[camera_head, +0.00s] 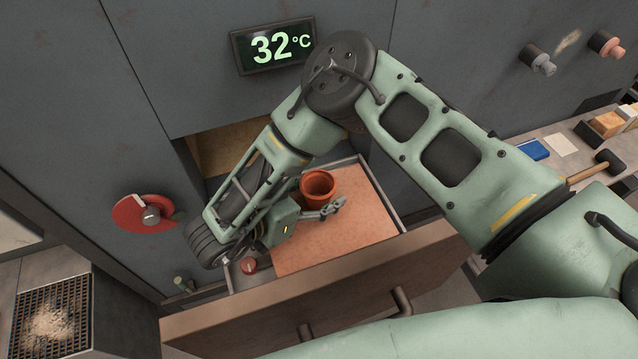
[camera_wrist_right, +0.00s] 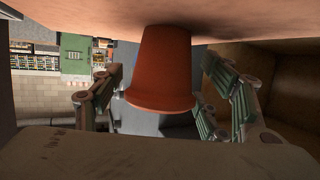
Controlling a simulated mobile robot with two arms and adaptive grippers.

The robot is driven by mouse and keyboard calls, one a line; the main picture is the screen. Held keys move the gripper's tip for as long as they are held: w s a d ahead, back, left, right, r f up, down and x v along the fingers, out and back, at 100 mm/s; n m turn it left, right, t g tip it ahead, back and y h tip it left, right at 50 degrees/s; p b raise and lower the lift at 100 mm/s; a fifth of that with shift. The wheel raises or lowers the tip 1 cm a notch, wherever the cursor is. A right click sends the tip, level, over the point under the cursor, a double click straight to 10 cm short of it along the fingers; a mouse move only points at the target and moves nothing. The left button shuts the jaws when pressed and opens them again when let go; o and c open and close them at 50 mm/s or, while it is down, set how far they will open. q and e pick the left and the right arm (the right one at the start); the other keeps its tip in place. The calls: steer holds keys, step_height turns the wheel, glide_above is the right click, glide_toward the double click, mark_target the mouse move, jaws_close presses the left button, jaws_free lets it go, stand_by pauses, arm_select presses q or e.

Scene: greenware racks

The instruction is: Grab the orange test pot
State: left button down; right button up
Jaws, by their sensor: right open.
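The orange pot (camera_head: 318,186) stands upright on the orange-tan floor of an open drawer (camera_head: 352,228). My right gripper (camera_head: 328,210) is low in the drawer, right beside the pot, with a grey finger showing at the pot's near side. In the right wrist view the picture is upside down, and the pot (camera_wrist_right: 163,62) hangs rim-down between the two spread fingers (camera_wrist_right: 168,98). The gripper is open, with gaps showing on both sides of the pot. My left gripper is not in view.
The drawer's brown front panel (camera_head: 320,291) with handles stands nearest me. A small red object (camera_head: 249,265) is at the drawer's left corner. A red disc (camera_head: 143,214) sits on the grey cabinet, below a 32°C display (camera_head: 275,46). A mallet (camera_head: 606,164) lies on the right shelf.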

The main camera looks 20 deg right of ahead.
steer(key=shift+d, duration=0.15)
steer(key=shift+c, duration=1)
steer(key=c, duration=0.9)
steer(key=shift+c, duration=0.4)
